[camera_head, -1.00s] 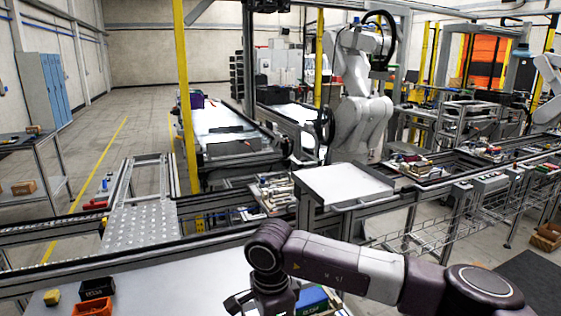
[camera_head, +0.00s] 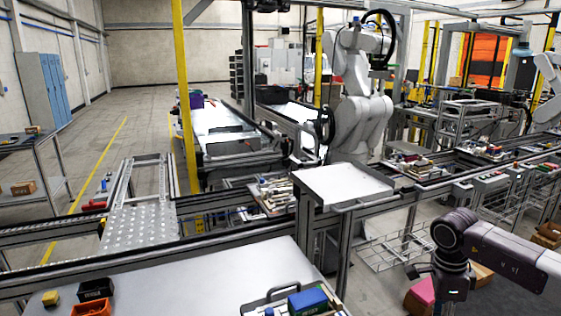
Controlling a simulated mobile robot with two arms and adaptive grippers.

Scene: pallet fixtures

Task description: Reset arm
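My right arm comes in from the right edge. Its dark gripper (camera_head: 436,285) points down at the lower right, beyond the right end of the front table (camera_head: 190,275). The fingers are small and dark, so I cannot tell whether they are open or shut, and I see nothing clearly held. My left gripper is not in view.
A black bin (camera_head: 95,288), an orange bin (camera_head: 92,308) and a yellow block (camera_head: 50,298) stand on the table's left part. A conveyor with a raised white-topped stand (camera_head: 342,183) runs behind. A pink box (camera_head: 421,291) and cardboard boxes lie low near my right gripper.

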